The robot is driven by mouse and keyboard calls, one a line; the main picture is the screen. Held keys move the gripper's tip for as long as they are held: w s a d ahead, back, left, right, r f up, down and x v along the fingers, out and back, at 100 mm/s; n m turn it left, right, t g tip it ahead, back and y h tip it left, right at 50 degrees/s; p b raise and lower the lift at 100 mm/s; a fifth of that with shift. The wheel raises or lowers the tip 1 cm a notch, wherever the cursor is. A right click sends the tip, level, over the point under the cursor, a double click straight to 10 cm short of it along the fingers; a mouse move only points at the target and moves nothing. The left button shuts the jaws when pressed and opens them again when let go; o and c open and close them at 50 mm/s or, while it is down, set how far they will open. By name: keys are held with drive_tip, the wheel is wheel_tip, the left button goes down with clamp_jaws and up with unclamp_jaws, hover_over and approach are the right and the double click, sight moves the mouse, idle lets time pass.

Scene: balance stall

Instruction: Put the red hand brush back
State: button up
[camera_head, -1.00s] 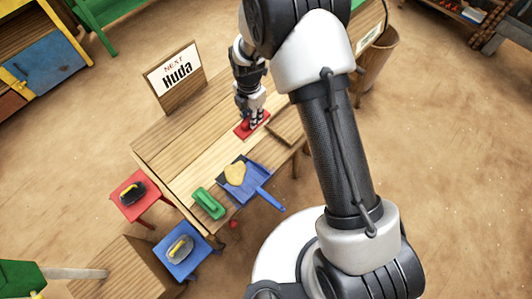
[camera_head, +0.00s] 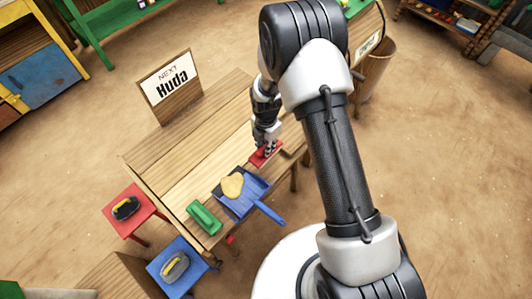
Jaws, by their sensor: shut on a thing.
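The red hand brush (camera_head: 259,157) is in my gripper (camera_head: 266,148), at the right part of the wooden table (camera_head: 182,127), near its front edge. My gripper is shut on the brush from above and hides part of it. I cannot tell whether the brush touches the table or is held just above it.
A blue dustpan (camera_head: 262,208) with a yellow lump (camera_head: 232,186) and a green brush-like block (camera_head: 203,217) lie nearby on the table. A red stool (camera_head: 111,216) and a blue stool (camera_head: 193,253) each bear a dark, yellow-topped brush. The "Huda" sign (camera_head: 169,81) stands behind.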

drive_tip(key=shift+f+b, duration=0.5)
drive_tip(key=shift+f, duration=1.85)
drive_tip(key=shift+f, duration=0.1)
drive_tip(key=o, duration=0.9)
drive_tip(key=shift+o, duration=0.2)
wheel_tip(320, 180, up, 12)
drive_tip(key=p, duration=0.3)
drive_tip(key=shift+r, duration=0.2)
